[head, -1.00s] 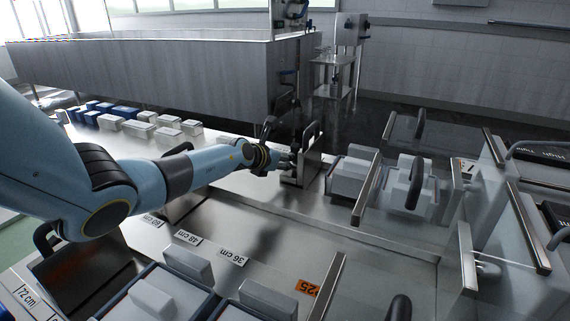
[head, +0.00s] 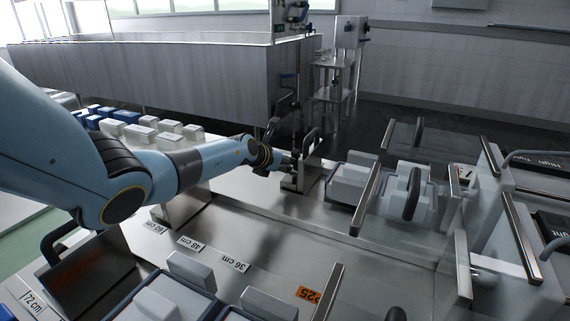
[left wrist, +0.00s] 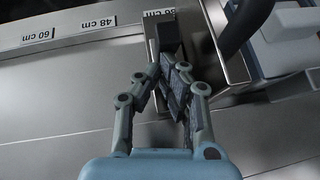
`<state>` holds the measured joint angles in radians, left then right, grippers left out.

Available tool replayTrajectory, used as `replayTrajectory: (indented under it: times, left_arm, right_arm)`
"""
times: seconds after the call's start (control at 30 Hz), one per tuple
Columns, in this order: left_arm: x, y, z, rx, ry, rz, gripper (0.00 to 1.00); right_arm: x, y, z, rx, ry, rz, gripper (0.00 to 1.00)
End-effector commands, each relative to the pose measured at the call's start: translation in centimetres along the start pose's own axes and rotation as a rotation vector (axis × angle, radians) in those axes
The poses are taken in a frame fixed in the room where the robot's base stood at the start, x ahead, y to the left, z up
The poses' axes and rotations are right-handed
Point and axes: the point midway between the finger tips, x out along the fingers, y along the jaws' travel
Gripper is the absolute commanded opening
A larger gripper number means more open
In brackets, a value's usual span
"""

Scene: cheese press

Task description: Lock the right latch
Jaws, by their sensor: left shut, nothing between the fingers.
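A steel upright plate with a black loop handle (head: 309,143) stands on the bench near the middle of the head view. My left gripper (head: 287,161) is at its left side, shut and empty. In the left wrist view my left gripper (left wrist: 168,72) has its fingertips together, close to a dark block (left wrist: 168,38) on a steel bracket. I cannot tell whether they touch it. The black handle (left wrist: 243,24) shows to the right there. I cannot tell for sure which part is the right latch. My right gripper is not in view.
The bench has length labels such as 36 cm (head: 235,264). Pale blocks (head: 355,178) and more steel plates with black handles (head: 411,193) crowd the right. The bare steel bench (head: 270,230) in front of the gripper is free.

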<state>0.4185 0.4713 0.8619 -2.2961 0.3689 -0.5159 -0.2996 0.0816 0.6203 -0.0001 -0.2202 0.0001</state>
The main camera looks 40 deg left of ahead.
Motion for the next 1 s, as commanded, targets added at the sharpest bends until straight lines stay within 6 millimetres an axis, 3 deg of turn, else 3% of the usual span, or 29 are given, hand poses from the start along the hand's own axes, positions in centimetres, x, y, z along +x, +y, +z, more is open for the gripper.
replayTrajectory:
  times: [0.3,1.0]
  left_arm:
    - [0.1,0.1,1.4,-0.006,0.026,-0.004,0.00]
    - [1.1,0.6,3.5,-0.005,0.028,-0.004,0.00]
  right_arm:
    - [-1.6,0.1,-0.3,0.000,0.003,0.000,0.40]
    - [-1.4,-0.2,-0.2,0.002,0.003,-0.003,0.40]
